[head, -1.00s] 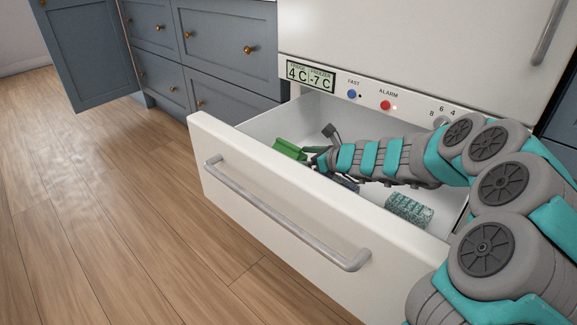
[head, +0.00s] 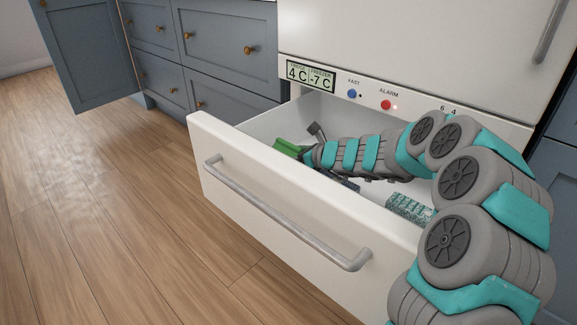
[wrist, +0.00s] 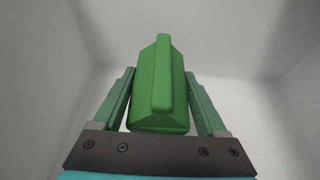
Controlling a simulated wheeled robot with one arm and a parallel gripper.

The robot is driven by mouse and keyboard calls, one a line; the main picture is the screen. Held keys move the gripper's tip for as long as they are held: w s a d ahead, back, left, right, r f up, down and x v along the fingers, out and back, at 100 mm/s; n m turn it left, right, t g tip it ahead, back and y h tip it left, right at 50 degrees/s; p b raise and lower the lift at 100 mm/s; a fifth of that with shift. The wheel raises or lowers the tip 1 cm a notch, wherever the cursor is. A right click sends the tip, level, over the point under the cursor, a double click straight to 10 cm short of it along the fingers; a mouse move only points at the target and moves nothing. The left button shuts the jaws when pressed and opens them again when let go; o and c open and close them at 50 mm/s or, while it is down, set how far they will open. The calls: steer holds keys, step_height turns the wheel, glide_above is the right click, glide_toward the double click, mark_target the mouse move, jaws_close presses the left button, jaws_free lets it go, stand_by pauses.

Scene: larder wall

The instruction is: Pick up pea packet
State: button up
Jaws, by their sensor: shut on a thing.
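The pea packet (wrist: 148,92) is a green block with a raised ridge along it, seen close in the wrist view between my two fingers. It also shows in the head view (head: 287,147) at the left end of the open freezer drawer. My gripper (wrist: 162,100) is shut on the packet, with one finger on each side of it. In the head view my gripper (head: 306,153) is inside the drawer and hides part of the packet. I cannot tell whether the packet touches the drawer floor.
The white freezer drawer (head: 240,185) is pulled open, with a long bar handle (head: 285,218) on its front. A speckled teal packet (head: 408,207) lies in the drawer to the right, and a dark item (head: 345,185) lies partly hidden under my arm. Blue-grey cupboards stand behind left.

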jaws_close()
stand_by(0.5)
